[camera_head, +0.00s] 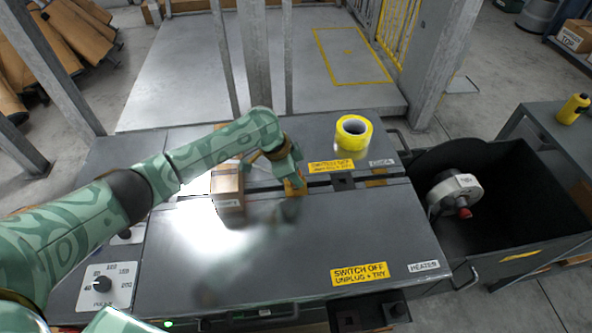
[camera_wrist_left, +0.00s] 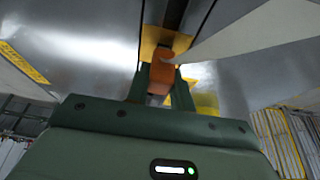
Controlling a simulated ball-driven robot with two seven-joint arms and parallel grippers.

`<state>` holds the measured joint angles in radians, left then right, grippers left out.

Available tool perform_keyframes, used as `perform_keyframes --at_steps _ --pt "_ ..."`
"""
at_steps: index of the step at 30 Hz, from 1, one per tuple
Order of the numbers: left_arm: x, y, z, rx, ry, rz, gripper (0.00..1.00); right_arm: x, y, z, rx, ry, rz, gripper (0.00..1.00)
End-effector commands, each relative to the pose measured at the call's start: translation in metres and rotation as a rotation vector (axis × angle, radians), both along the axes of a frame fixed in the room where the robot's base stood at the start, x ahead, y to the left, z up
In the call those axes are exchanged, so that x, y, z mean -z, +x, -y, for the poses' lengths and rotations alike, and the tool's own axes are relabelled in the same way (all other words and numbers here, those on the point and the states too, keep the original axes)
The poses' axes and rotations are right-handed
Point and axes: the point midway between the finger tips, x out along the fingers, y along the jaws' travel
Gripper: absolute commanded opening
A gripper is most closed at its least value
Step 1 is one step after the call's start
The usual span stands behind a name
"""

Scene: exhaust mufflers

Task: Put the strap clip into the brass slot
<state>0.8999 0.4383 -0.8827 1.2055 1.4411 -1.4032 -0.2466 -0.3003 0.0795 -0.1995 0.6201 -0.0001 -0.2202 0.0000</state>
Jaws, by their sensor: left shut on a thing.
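My left gripper (camera_head: 295,184) is low over the dark groove across the grey bench top. It is shut on the orange strap clip (camera_wrist_left: 162,72), which sits between the two green fingers in the left wrist view. A yellow-brass plate (camera_wrist_left: 150,48) lies on the groove right at the clip's far end. The clip's end overlaps this plate in the picture; I cannot tell whether it is inside an opening. In the head view the gripper hides most of the clip. My right gripper is not in view.
A cardboard box (camera_head: 228,187) stands just left of the gripper. A yellow tape roll (camera_head: 354,132) lies behind right. A dark block (camera_head: 343,182) and a brownish plate (camera_head: 376,179) sit along the groove. An open black bin (camera_head: 515,190) stands right. The front bench top is clear.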

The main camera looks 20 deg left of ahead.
Motion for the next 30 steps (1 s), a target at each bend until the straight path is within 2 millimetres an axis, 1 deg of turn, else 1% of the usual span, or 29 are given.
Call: perform_keyframes --at_steps 17,30 --pt "-0.0005 0.0001 0.0002 0.001 0.0 0.0 0.03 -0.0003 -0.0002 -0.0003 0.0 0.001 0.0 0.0" --pt "-0.0007 -0.0002 0.0004 0.001 -0.001 0.001 0.03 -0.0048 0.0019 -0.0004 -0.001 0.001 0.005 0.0"
